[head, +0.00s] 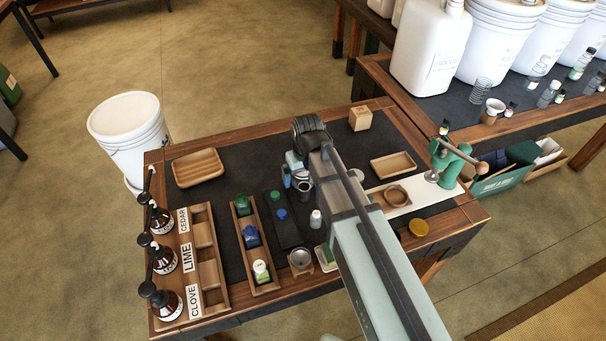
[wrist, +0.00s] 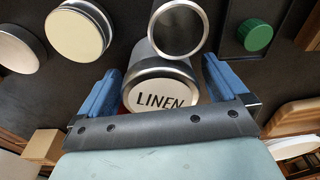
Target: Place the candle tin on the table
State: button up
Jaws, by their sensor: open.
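A silver round tin with a white lid marked LINEN (wrist: 160,98) lies between the blue fingers of my gripper (wrist: 160,84) in the wrist view. The fingers stand apart on either side of the tin, and the gripper is open. Part of the lid is hidden behind the dark gripper edge. In the head view my gripper (head: 297,178) is over the dark table top (head: 240,160), and the arm hides the LINEN tin there. An open metal cup (head: 304,187) stands close beside the gripper; a round metal rim (wrist: 178,25) shows just past the tin in the wrist view.
Cream-topped round containers (wrist: 75,35) stand near the tin. A wooden cube (head: 360,119) and a wooden tray (head: 393,165) are to the right. Dark table top is bare behind the racks.

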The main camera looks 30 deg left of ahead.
aim_at(305, 175)
jog(key=r, duration=0.8)
jog(key=s+d+r, duration=0.1)
jog(key=r, duration=0.3)
dwell(0.4)
jog(key=shift+m+t+y, duration=0.5)
jog(key=shift+t+y, duration=0.1)
jog(key=x, duration=0.6)
jog(key=shift+s+f, duration=0.25)
jog(key=shift+f, duration=0.15)
jog(key=shift+d+x, duration=0.2)
jog(key=shift+x, duration=1.2)
jog(key=shift+d+x, duration=0.2)
jog(key=shift+x, duration=1.2)
jog(key=shift+s+f, duration=0.1)
jog(key=shift+s, duration=0.05)
jog(key=shift+c, duration=0.2)
